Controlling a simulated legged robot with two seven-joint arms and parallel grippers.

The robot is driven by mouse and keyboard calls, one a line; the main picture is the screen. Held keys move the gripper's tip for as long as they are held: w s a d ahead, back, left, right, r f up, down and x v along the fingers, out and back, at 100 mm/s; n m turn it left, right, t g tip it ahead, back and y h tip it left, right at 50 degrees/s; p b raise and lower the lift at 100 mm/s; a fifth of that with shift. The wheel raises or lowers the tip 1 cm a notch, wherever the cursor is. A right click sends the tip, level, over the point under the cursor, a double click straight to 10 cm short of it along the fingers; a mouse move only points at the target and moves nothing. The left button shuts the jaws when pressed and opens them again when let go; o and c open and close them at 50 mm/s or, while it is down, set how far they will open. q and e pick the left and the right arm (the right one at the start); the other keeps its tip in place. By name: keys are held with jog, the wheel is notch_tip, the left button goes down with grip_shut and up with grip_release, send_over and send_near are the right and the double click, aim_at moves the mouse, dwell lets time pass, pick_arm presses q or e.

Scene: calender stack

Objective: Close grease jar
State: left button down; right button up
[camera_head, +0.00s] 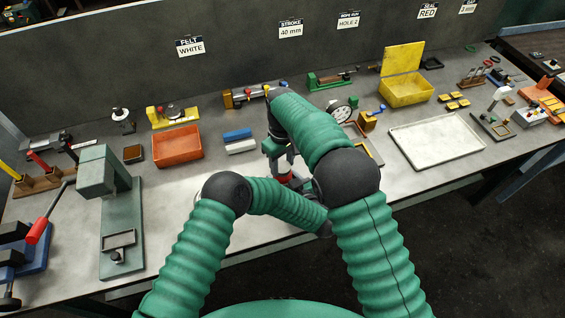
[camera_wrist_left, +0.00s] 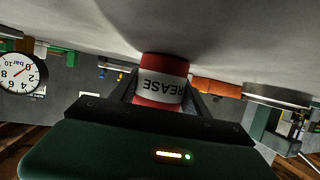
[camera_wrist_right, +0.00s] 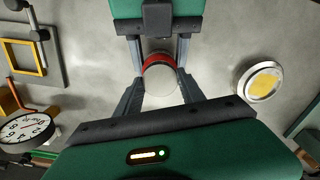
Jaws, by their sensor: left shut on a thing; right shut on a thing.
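The red grease jar (camera_wrist_left: 162,84) with a white band lettered GREASE stands between the fingers of my left gripper (camera_wrist_left: 168,98), which is shut on it. A bit of red on the jar shows in the head view (camera_head: 285,177), mostly behind my arms. My right gripper (camera_head: 276,152) points down over the jar. In the right wrist view its fingers (camera_wrist_right: 160,94) are shut on a pale grey disc (camera_wrist_right: 160,80), apparently the lid, at the jar's red rim (camera_wrist_right: 157,58). Whether the disc is seated or just above the jar is hard to tell.
A round metal tin (camera_wrist_right: 259,82) with yellow inside stands beside the jar. A dial gauge (camera_head: 341,111) and a framed yellow fixture (camera_wrist_right: 28,55) are on the other side. An orange bin (camera_head: 178,147), blue and white blocks (camera_head: 239,141) and a white tray (camera_head: 437,143) lie around.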

grip_shut()
jog(key=shift+w+m, duration=0.1)
jog(key=shift+m, duration=0.5)
jog(key=o, duration=1.3)
grip_release()
notch_tip(320, 180, up, 12)
jog(key=shift+f, duration=0.1)
pick_arm(q)
jog(key=shift+c, duration=2.2)
grip_release()
